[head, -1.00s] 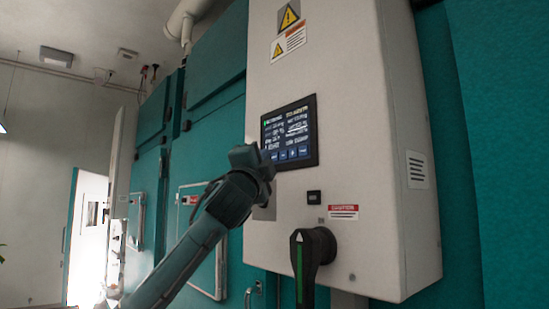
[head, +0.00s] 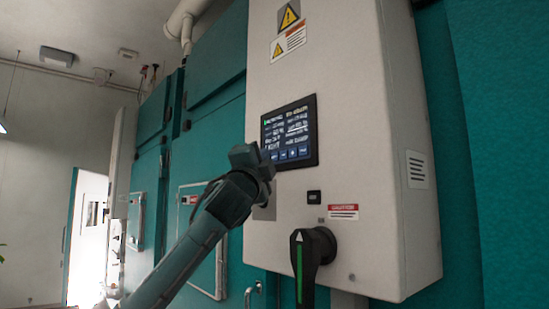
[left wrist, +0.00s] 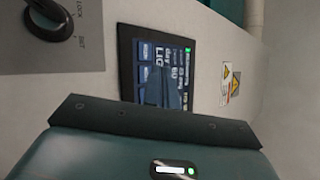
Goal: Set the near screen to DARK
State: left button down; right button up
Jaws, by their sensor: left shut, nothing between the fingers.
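The near screen (head: 290,132) is a dark panel with white text and a row of blue buttons along its bottom, set in a pale control box. In the head view its text is too small to read. In the left wrist view the screen (left wrist: 150,62) appears turned sideways, with "day" and "LIG" partly readable and the rest cut off. My left gripper (head: 268,164) is shut and empty at the screen's lower left corner, overlapping it in the head view. I cannot tell whether it touches the glass. My right gripper is out of view.
A black rotary handle (head: 308,255) sticks out below the screen, with a small black switch (head: 314,197) above it. The pale control box (head: 370,150) stands out from teal chamber walls. An open doorway (head: 88,230) is at the far left.

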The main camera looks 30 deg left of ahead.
pick_arm(q)
jog(key=shift+w+d, duration=0.1)
jog(key=shift+w, duration=0.05)
dwell(0.4)
jog(key=shift+w+d+p, duration=0.1)
jog(key=shift+w+p, duration=0.15)
jog(key=shift+p, duration=0.05)
jog(key=shift+w+d, duration=0.1)
jog(key=shift+w, duration=0.15)
dwell(0.6)
jog(key=shift+s, duration=0.15)
jog(key=shift+s+a, duration=0.25)
jog(key=shift+s, duration=0.3)
jog(key=s, duration=0.1)
jog(key=s+a, duration=0.1)
jog(key=s, duration=0.1)
jog(key=s+a, duration=0.1)
jog(key=shift+s+b, duration=0.25)
jog(key=shift+b, duration=0.15)
jog(key=shift+d, duration=0.1)
dwell(2.3)
